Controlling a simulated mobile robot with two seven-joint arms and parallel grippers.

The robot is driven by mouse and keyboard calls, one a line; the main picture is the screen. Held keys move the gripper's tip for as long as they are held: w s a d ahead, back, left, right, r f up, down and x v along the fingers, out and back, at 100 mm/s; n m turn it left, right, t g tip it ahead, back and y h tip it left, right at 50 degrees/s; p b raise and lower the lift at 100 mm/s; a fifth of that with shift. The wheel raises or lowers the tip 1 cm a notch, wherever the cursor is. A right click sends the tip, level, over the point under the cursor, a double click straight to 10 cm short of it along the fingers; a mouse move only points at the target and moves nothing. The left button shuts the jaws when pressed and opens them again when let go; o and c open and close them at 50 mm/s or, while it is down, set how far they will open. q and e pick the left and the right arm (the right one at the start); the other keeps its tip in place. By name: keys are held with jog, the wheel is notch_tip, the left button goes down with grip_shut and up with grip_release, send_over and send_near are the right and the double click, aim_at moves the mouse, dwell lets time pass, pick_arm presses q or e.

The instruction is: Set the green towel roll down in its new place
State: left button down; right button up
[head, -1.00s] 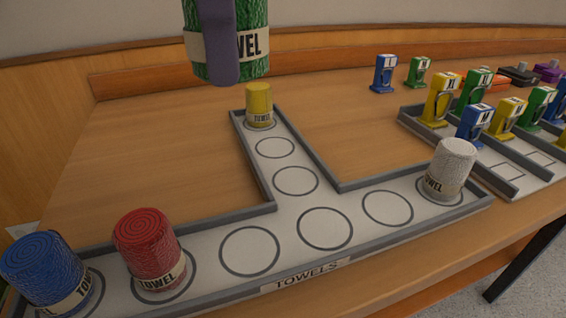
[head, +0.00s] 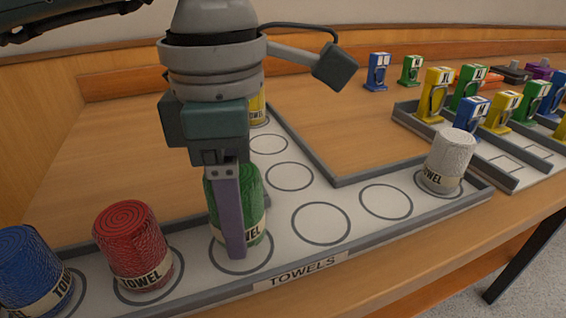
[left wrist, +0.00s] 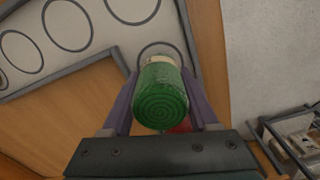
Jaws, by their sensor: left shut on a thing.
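The green towel roll (head: 250,198) is upright at the circle right of the red towel roll (head: 133,246) in the T-shaped towels tray (head: 305,272). My left gripper (head: 238,250) points down and is shut on the green roll, one purple finger covering part of its front. The roll's base is within or just over the circle; I cannot tell if it touches. In the left wrist view the green roll (left wrist: 160,95) sits between both fingers (left wrist: 160,72). My right gripper is not in view.
A blue roll (head: 34,272) stands far left, a white roll (head: 449,160) right, and a yellow roll (head: 257,105) at the back, partly hidden by my arm. Several circles between are empty. Small coloured dispensers, such as a yellow one (head: 433,95), stand at right.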

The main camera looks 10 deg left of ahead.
pick_arm(q)
notch_tip(320, 180, down, 2)
jog(key=shift+f, duration=0.1)
jog(key=shift+c, duration=2.2)
grip_release()
jog(key=shift+r, duration=0.25)
notch_tip(320, 180, up, 12)
jog(key=shift+f+p, duration=0.1)
jog(key=shift+p, duration=0.7)
